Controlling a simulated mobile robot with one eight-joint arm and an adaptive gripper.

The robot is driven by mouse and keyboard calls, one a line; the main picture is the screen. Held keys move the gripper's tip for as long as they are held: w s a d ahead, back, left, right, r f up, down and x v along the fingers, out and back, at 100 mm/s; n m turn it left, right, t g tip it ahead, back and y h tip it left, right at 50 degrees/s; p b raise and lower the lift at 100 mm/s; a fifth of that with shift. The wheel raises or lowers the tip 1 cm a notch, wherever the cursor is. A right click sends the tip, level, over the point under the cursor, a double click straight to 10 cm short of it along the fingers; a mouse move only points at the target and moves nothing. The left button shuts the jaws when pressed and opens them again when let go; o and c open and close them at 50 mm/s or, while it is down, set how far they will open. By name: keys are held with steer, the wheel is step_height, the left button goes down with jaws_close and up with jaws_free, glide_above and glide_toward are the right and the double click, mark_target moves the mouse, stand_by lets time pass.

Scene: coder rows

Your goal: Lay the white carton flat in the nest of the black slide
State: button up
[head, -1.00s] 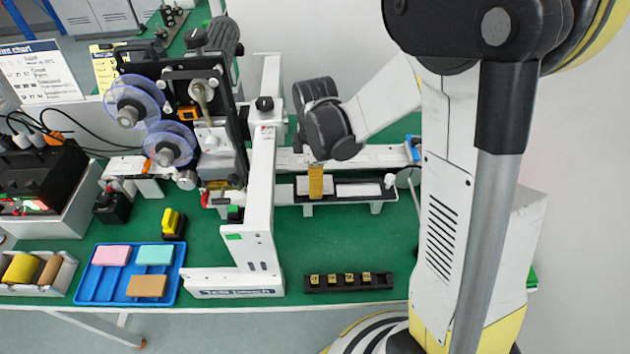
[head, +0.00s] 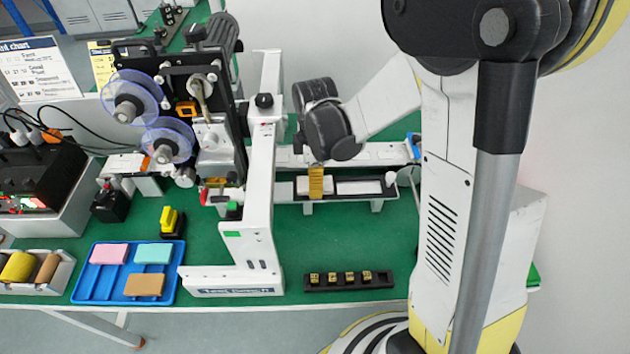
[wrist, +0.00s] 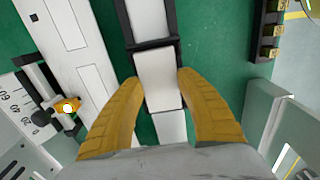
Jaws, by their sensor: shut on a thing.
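The white carton (wrist: 158,82) is between the two yellow fingers of my gripper (wrist: 158,77) in the wrist view, with its broad face towards the camera. My gripper is shut on it. In the head view my gripper (head: 316,190) points down over the white rail, and a little of the carton (head: 328,184) shows beside the finger. The black slide (wrist: 129,22) runs along the same line, its dark frame around a pale floor, and its crossbar lies at the carton's far edge. In the head view the slide (head: 361,195) extends right of the fingers. I cannot tell whether the carton touches its floor.
The white machine post (head: 262,180) and the printer with clear reels (head: 168,140) stand left of my gripper. A black strip of small yellow blocks (head: 347,281) lies in front. A blue tray (head: 125,274) is at the front left.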

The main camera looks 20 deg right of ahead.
steer(key=o, duration=0.9)
steer(key=shift+c, duration=0.2)
step_height(320, 180, up, 12)
steer(key=s+r+m+t, duration=0.5)
steer(key=s+m+t, duration=0.2)
steer(key=s+m, duration=0.5)
steer(key=shift+s+m, duration=0.4)
steer(key=shift+m, duration=0.8)
